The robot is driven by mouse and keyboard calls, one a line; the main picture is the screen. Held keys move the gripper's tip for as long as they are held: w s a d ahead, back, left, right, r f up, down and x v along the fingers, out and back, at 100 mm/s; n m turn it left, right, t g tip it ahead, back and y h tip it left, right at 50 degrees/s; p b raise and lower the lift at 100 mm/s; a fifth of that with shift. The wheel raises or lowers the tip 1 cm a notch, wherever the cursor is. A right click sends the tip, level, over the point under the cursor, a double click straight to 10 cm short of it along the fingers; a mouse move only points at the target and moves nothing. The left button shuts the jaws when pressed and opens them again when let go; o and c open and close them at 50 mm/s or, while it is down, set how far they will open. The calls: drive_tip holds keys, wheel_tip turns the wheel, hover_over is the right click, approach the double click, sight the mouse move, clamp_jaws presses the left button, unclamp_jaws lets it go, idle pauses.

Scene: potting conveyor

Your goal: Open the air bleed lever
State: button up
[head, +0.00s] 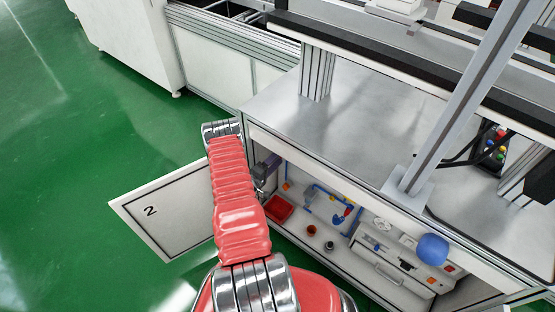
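The open cabinet under the metal worktop holds blue air piping (312,194) with small coloured fittings. A small red and blue part (347,212) sits on the piping; it may be the air bleed lever, but it is too small to be sure. My red-sleeved arm reaches forward from the bottom of the view. My gripper (266,172) is at the left side of the cabinet opening, left of the piping and apart from the red and blue part. The arm partly hides it, and its fingers are too small to read.
The cabinet door (168,212), marked 2, stands open on the left. A red tray (279,208), small round parts (311,230) and a white box with a handle (388,268) are inside. Green floor at left is clear.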

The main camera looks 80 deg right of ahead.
drive_tip(key=shift+c, duration=0.2)
drive_tip(key=c, duration=1)
drive_tip(key=shift+w+n, duration=0.15)
drive_tip(key=shift+n, duration=0.75)
drive_tip(key=o, duration=1)
drive_tip(key=shift+o, duration=0.2)
